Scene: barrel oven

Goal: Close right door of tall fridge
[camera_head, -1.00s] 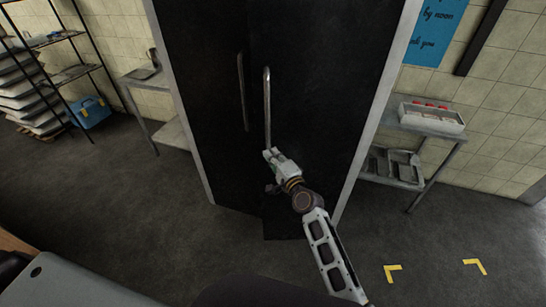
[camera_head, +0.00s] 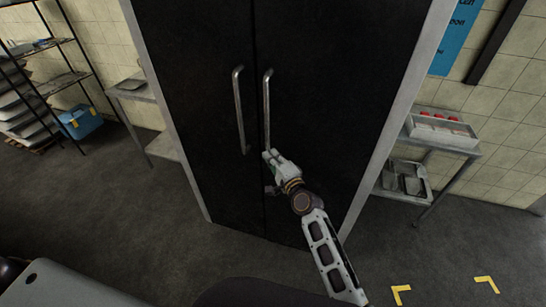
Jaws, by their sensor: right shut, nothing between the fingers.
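The tall black fridge stands in the middle of the head view. Its right door (camera_head: 330,110) looks nearly flush with the left door (camera_head: 200,110), with a thin dark seam between them. The right door's handle (camera_head: 266,105) and the left door's handle (camera_head: 240,110) stand side by side near the seam. My right gripper (camera_head: 270,157) is at the lower end of the right handle, against or just in front of the right door. It is shut with nothing held; whether it touches the door I cannot tell. My left gripper is not in view.
A steel side table (camera_head: 455,150) with a tray of red-topped items (camera_head: 440,128) stands right of the fridge. A small table (camera_head: 135,92) and a blue box (camera_head: 82,124) are at left. Yellow floor marks (camera_head: 401,293) lie at front right. Floor before the fridge is clear.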

